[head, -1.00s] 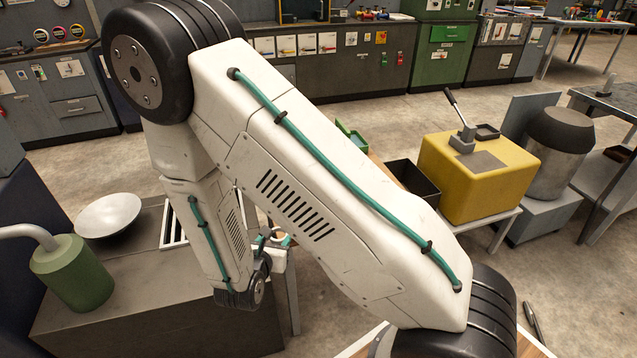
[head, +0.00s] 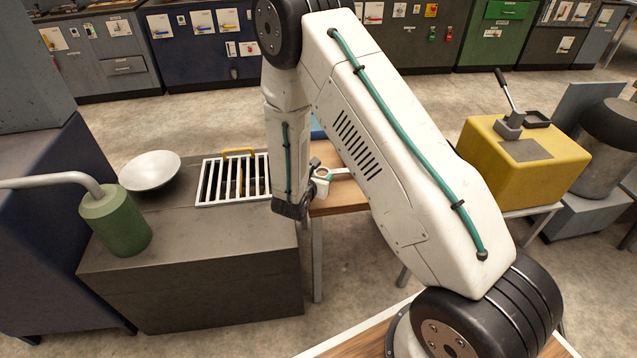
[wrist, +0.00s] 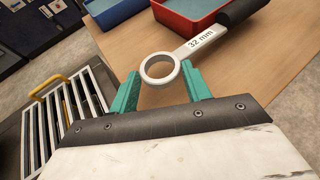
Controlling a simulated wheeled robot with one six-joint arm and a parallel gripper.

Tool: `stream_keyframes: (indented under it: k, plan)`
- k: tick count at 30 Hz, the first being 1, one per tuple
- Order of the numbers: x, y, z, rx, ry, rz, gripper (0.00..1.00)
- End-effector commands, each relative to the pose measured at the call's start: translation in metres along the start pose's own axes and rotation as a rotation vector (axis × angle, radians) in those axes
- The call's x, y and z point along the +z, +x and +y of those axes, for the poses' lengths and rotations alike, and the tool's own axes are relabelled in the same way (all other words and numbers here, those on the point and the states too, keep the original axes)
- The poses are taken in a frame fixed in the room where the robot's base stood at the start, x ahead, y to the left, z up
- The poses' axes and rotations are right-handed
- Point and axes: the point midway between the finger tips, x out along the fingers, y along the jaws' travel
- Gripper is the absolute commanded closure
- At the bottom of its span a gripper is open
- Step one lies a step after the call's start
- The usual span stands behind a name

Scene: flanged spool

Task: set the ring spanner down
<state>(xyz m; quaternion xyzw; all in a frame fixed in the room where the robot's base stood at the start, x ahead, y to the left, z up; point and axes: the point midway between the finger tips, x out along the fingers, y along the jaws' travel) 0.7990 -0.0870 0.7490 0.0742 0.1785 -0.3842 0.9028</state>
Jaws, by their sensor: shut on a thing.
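The ring spanner has a pale ring end (wrist: 160,70), a white shank marked "32 mm" (wrist: 203,40) and a dark handle (wrist: 243,12) in the wrist view. My gripper (wrist: 160,76) has its teal fingers on either side of the ring and is shut on it. The handle points away to the upper right, over the wooden table (wrist: 285,60). In the head view my gripper (head: 321,181) is partly behind my arm, at the table's left end, with the pale ring (head: 323,173) beside it. I cannot tell whether the spanner touches the tabletop.
A red tray (wrist: 172,22) and a blue tray (wrist: 117,14) stand at the table's far edge. A white slatted rack (head: 207,182) with a yellow handle lies on the grey cabinet left of the table, with a white bowl (head: 150,170) and a green canister (head: 117,222). Bare wood lies near the spanner.

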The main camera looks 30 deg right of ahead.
Motion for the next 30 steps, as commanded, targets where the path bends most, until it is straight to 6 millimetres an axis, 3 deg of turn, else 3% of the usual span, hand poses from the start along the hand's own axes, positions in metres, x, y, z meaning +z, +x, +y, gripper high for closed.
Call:
stream_keyframes:
  k: [3, 10, 11, 12, 13, 23, 30]
  plan:
    - [-0.020, 0.007, 0.001, 0.002, -0.005, 0.001, 0.90]
    - [-0.023, 0.008, 0.001, 0.003, -0.002, 0.000, 0.90]
    - [-0.024, 0.008, 0.001, 0.002, -0.002, 0.002, 0.47]
    - [-0.024, 0.008, 0.001, 0.002, -0.002, 0.002, 0.35]
    - [-0.024, 0.008, 0.001, 0.003, -0.002, 0.002, 0.30]
    - [-0.023, 0.004, 0.001, 0.003, -0.003, 0.001, 0.30]
    - [-0.023, -0.033, 0.002, 0.007, -0.004, 0.001, 0.30]
